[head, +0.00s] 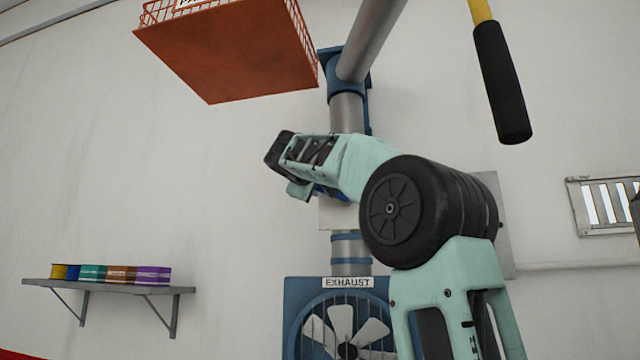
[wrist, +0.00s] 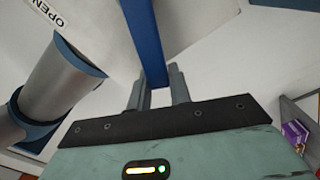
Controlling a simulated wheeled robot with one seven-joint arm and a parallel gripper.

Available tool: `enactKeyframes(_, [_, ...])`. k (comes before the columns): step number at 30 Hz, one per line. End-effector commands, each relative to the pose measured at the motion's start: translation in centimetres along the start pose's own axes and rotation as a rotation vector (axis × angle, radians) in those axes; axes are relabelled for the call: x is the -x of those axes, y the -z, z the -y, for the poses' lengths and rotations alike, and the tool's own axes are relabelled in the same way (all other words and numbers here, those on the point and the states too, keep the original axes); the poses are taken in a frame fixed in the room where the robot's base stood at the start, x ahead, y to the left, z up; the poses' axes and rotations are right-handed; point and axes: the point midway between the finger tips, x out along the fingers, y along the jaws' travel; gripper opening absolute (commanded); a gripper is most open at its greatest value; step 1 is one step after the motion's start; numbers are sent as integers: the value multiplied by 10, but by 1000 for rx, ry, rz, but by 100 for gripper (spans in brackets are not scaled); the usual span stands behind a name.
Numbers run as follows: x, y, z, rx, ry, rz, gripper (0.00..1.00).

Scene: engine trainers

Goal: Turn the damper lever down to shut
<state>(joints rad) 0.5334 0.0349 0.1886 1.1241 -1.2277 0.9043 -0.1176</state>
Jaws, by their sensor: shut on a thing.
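The damper lever is a blue bar (wrist: 146,40) in the wrist view, running from the top edge down between my gripper's fingers. My gripper (wrist: 157,84) is shut on it near its lower end in that view. A label reading OPEN (wrist: 48,12) is on the pale plate at the upper left of the wrist view. In the head view my own arm stands in front of the duct and hides most of the damper; only a small bit of blue shows under my wrist. The fingers cannot be made out there.
A grey duct (head: 347,110) rises above a blue exhaust fan (head: 345,283). An orange wire basket (head: 225,50) hangs upper left, and a black-gripped yellow handle (head: 502,85) hangs upper right. A wall shelf (head: 108,287) with several coloured boxes is at left. The wall between is bare.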

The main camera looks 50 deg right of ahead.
Motion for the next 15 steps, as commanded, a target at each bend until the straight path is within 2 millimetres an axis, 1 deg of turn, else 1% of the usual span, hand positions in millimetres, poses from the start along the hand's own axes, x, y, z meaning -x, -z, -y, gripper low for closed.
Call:
enactKeyframes(1, [1,0,7,41,3,-3,0])
enactKeyframes(6, [1,-1,18,181,2,-2,0])
enactKeyframes(15, [0,-5,31,356,2,-1,0])
